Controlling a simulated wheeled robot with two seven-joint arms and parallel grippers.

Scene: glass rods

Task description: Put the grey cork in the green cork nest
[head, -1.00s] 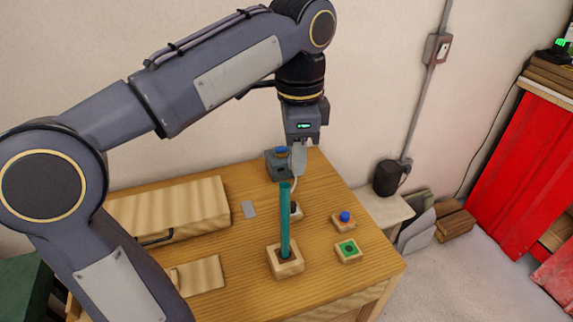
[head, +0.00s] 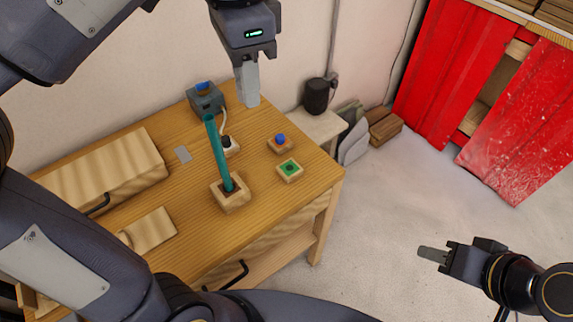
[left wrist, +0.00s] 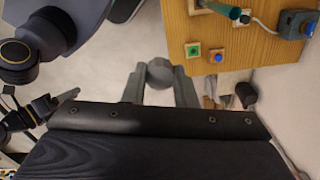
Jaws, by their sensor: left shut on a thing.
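My left gripper (head: 247,90) is in the air above the back right edge of the table, fingers pointing down. In the left wrist view its fingers (left wrist: 160,88) are shut on a round grey thing, the grey cork (left wrist: 159,70). The fingers hide the cork in the head view. The green cork nest (head: 290,169) is a small wooden block with a green top and a dark hole, near the table's right edge; it also shows in the left wrist view (left wrist: 193,49). My right gripper (head: 435,254) is low at the right, away from the table; its finger gap is unclear.
A blue-topped wooden block (head: 281,147) sits just behind the green nest. A tall teal rod (head: 218,157) stands slightly tilted in a wooden holder (head: 231,202) to the left. A grey device (head: 205,98) with a cable stands at the back. Wooden boxes lie at left.

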